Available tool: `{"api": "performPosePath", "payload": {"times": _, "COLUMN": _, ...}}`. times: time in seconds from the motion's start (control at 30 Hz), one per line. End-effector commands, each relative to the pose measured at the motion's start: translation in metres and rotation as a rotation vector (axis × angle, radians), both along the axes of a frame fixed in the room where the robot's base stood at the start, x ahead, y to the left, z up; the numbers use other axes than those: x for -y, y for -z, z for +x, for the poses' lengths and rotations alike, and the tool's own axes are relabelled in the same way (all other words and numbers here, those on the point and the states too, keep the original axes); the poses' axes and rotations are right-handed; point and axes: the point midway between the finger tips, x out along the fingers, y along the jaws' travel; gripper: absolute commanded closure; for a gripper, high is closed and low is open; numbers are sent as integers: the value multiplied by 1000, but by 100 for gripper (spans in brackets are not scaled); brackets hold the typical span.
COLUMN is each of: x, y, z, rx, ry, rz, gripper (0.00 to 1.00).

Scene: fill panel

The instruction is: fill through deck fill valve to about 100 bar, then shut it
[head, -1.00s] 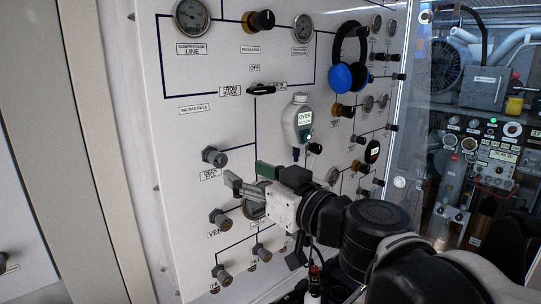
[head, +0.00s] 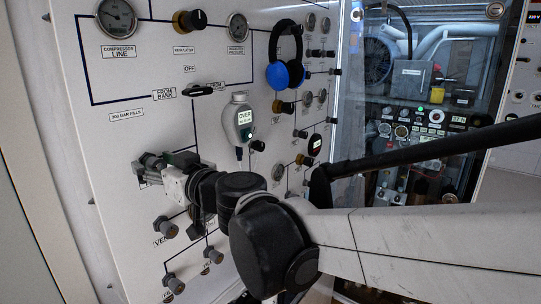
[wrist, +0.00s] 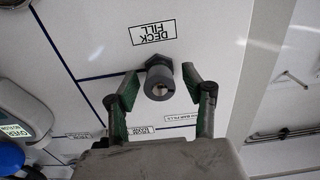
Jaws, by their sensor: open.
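The deck fill valve (wrist: 158,84) is a grey knob on the white panel, beside its DECK FILL label (wrist: 152,33), which reads upside down in the wrist view. My gripper (wrist: 159,77) is open, with one green-padded finger on each side of the knob. The fingers look apart from the knob, with a visible gap on both sides. In the head view my gripper (head: 158,164) is at the panel's left part, and the knob is largely hidden by it. The gauge below the valve is hidden behind my gripper and arm, so no fill pressure can be read.
A vent knob (head: 166,228) and two lower knobs sit below my gripper. A grey device (head: 237,120) reading OVER hangs right of it, and blue headphones (head: 286,62) hang higher. The compressor line gauge (head: 116,17) is at the top left. A glazed equipment cabinet stands at the right.

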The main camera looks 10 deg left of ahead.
Motion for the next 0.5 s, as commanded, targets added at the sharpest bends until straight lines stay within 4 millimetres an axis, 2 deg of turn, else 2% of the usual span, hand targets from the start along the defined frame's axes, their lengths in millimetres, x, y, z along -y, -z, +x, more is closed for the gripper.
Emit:
{"api": "performPosePath", "payload": {"times": 0.2, "x": 0, "y": 0, "z": 0, "rx": 0, "ry": 0, "rz": 0, "gripper": 55}}
{"api": "performPosePath", "payload": {"times": 0.5, "x": 0, "y": 0, "z": 0, "rx": 0, "ry": 0, "rz": 0, "gripper": 94}}
